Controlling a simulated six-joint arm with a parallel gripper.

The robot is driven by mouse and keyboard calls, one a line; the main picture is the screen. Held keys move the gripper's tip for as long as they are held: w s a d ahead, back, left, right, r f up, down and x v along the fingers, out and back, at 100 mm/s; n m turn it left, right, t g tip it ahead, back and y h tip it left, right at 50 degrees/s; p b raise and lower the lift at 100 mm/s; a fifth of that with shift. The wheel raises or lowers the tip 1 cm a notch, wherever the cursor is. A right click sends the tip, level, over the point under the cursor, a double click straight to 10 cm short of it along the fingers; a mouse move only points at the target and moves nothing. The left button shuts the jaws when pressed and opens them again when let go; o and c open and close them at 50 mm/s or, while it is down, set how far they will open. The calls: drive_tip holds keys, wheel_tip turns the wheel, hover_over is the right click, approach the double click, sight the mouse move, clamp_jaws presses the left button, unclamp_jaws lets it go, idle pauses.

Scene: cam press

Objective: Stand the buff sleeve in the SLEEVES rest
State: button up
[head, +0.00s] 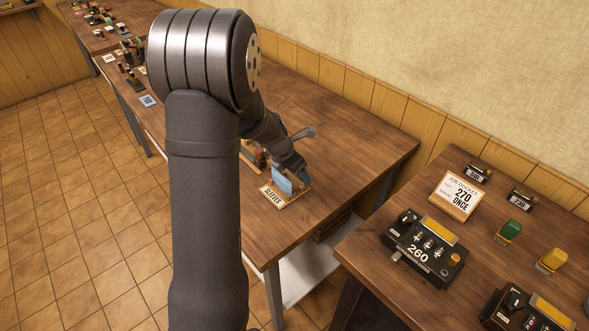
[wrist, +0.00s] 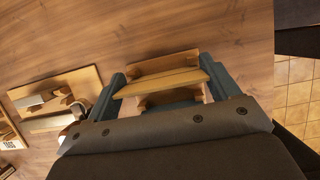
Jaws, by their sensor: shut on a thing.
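My gripper (wrist: 168,82) is shut on a flat buff piece, which I take to be the buff sleeve (wrist: 165,82). Its two blue-grey fingers stand on either side of it. The wooden SLEEVES rest (head: 271,198) lies on the long table in the head view, with its label facing the front. My gripper (head: 288,180) is down at this rest in the head view, and the sleeve cannot be made out there. Wooden parts of the rest (wrist: 160,63) show close around the sleeve in the wrist view. I cannot tell whether the sleeve touches the rest's base.
Another wooden holder (wrist: 60,100) with metallic pieces stands just left of my gripper in the wrist view. The table (head: 350,140) is clear to the right, up to its edge. A second table holds a black press marked 260 (head: 420,250) and a job docket card (head: 459,194).

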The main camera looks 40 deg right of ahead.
drive_tip(key=shift+f, duration=0.2)
drive_tip(key=o, duration=1)
drive_tip(key=shift+c, duration=0.2)
drive_tip(key=shift+r, duration=0.1)
drive_tip(key=shift+r, duration=3.45)
drive_tip(key=shift+f, duration=0.1)
wheel_tip(320, 180, down, 7)
drive_tip(key=shift+r, duration=0.1)
